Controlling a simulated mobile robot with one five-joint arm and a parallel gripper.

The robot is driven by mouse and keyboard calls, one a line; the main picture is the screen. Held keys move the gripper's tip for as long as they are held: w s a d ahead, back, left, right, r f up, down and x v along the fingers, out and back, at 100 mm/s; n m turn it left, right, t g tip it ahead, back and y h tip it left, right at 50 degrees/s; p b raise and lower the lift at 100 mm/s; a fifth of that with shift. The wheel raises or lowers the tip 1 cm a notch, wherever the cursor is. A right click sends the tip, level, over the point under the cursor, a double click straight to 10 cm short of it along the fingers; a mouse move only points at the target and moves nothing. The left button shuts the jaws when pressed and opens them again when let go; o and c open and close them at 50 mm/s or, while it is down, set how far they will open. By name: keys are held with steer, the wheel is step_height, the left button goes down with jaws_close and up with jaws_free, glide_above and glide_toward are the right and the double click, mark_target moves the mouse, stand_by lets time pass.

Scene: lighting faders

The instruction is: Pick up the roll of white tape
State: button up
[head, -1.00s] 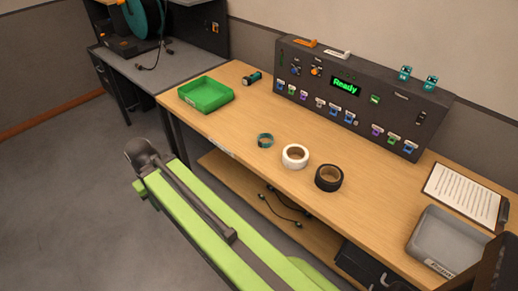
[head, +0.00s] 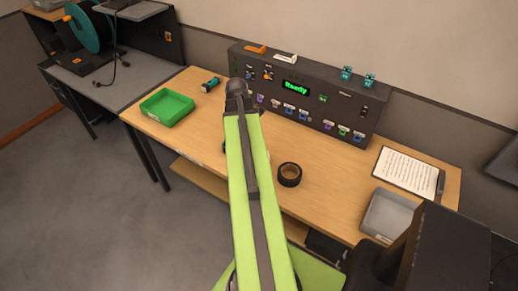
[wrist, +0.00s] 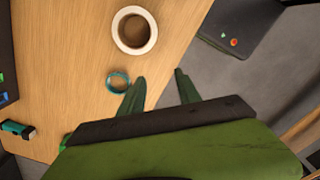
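The roll of white tape (wrist: 135,51) lies flat on the wooden table, near its edge, at the top of the wrist view. In the head view now it is hidden behind my green arm. My gripper (wrist: 160,75) is open, with its two dark green fingers apart and nothing between them. The white roll is beyond the fingertips, up and to the left in the wrist view. I cannot make out my gripper in the head view.
A teal ring (wrist: 118,80) lies beside the left finger. A black tape roll (head: 289,174) lies right of my arm. A green tray (head: 167,107), the fader panel (head: 300,95), a clipboard (head: 407,169) and a grey bin (head: 390,215) are also on the table (head: 335,180).

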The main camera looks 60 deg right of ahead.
steer(key=s+d+r+n, duration=0.1)
steer(key=s+d+r, duration=0.1)
steer(key=s+d, duration=0.35)
steer(key=f+b, duration=1.2)
steer(key=shift+a+f, duration=0.4)
steer(key=shift+r, duration=0.1)
step_height(320, 180, down, 5)
steer(key=b, duration=0.5)
steer(key=shift+s+a+f, duration=0.1)
steer(key=shift+a+f, duration=0.05)
steer(key=shift+f, duration=0.05)
steer(key=shift+r, duration=0.2)
jaws_close()
